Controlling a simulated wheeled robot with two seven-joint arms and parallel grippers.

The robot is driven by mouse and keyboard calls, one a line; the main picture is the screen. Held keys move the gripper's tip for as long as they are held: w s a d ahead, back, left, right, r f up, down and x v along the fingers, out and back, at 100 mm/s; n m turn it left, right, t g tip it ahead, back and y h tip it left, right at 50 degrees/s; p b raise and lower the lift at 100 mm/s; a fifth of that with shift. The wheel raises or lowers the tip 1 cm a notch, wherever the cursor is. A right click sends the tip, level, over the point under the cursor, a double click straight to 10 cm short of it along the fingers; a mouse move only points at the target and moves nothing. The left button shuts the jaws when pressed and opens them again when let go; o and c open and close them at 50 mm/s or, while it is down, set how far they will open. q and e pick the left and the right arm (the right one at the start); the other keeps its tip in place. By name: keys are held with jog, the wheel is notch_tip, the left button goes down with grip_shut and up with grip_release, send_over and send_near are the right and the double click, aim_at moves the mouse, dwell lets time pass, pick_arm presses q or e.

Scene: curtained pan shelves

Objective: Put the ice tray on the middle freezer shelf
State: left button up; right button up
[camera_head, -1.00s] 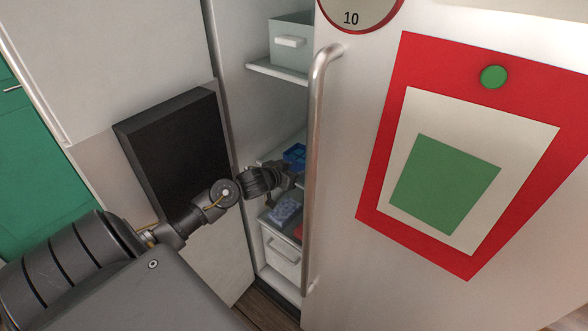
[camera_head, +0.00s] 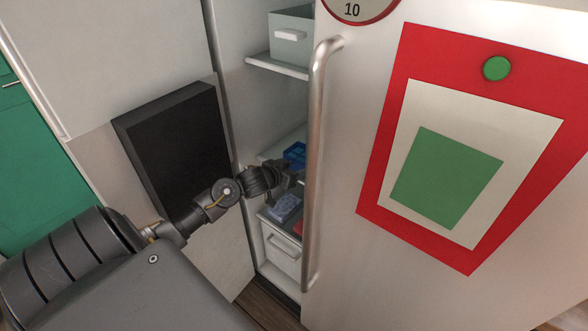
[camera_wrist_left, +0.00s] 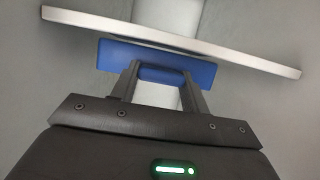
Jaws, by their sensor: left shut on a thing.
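The blue ice tray (camera_head: 295,152) is inside the open freezer at the level of the middle shelf (camera_head: 272,155). In the left wrist view the blue tray (camera_wrist_left: 150,58) lies across the fingertips, in front of a pale shelf edge (camera_wrist_left: 225,50). My left gripper (camera_head: 291,168) reaches into the freezer and is shut on the tray; it also shows in the left wrist view (camera_wrist_left: 158,78). I cannot tell whether the tray touches the shelf. The door and its handle hide the right side of the interior. My right gripper is not in view.
The white door (camera_head: 450,290) with its metal handle (camera_head: 318,170) stands close to the right of my arm. A grey bin (camera_head: 291,45) stands on the upper shelf (camera_head: 278,67). Below are a bluish pack (camera_head: 285,207) and a white drawer (camera_head: 281,250). A black panel (camera_head: 178,145) is at left.

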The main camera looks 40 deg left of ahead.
pick_arm(q)
jog(key=shift+f, duration=0.2)
jog(key=o, duration=1.3)
jog(key=shift+f, duration=0.1)
jog(key=shift+s, duration=0.15)
jog(key=v, duration=1)
jog(key=shift+s+d+r, duration=0.1)
jog(key=shift+s+r, duration=0.15)
jog(key=shift+r, duration=0.05)
grip_shut()
dwell(0.3)
